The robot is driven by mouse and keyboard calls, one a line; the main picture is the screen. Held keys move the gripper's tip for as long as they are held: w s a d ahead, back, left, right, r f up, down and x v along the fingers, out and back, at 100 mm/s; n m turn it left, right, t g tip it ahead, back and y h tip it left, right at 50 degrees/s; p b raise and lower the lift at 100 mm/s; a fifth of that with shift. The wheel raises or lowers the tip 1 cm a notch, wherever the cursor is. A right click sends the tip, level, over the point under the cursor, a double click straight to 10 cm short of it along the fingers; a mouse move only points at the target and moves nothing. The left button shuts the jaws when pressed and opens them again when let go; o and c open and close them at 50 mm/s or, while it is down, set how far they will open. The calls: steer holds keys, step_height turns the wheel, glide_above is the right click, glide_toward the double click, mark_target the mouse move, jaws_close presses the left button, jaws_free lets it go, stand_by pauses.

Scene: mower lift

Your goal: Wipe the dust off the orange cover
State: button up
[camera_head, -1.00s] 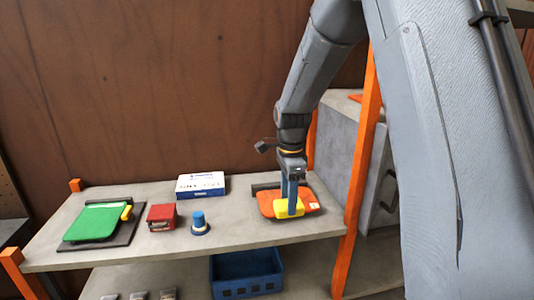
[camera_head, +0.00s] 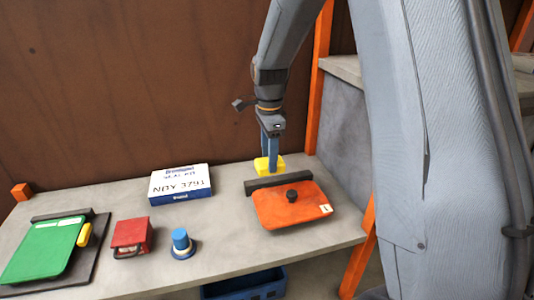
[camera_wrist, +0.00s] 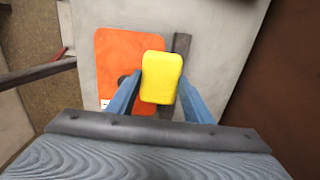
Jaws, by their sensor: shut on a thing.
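The orange cover (camera_head: 283,211) lies flat on the grey bench at the right, with a black knob on top and a dark bar along its back edge. No dust can be made out on it at this size. My gripper (camera_head: 271,158) is shut on a yellow sponge (camera_head: 262,167), behind the cover's dark bar. In the wrist view the yellow sponge (camera_wrist: 161,78) sits between my blue fingers (camera_wrist: 158,85) and overlaps the view of the orange cover (camera_wrist: 118,58). I cannot tell whether the sponge touches the bench.
A green cover (camera_head: 42,250) with a yellow handle lies on a dark mat at the left. A red box (camera_head: 131,236), a blue knob (camera_head: 181,242) and a white-and-blue carton (camera_head: 180,183) stand mid-bench. An orange post (camera_head: 319,80) rises behind right. A blue crate (camera_head: 245,285) is below.

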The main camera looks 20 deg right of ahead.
steer(key=shift+f+b, duration=2.1)
steer(key=shift+f, duration=0.7)
steer(key=shift+f+b, duration=0.3)
steer(key=shift+f, duration=0.5)
steer(key=shift+s, duration=0.1)
steer(key=shift+s+r+p, duration=0.15)
steer(key=shift+s+p, duration=0.55)
steer(key=shift+s, duration=0.55)
steer(key=shift+s+p, duration=0.3)
steer(key=shift+s, duration=0.4)
steer(key=shift+w+f, duration=0.15)
steer(key=shift+w, duration=0.85)
steer(key=shift+w+f, duration=0.1)
steer(key=shift+w, duration=0.9)
steer(key=shift+r, duration=0.1)
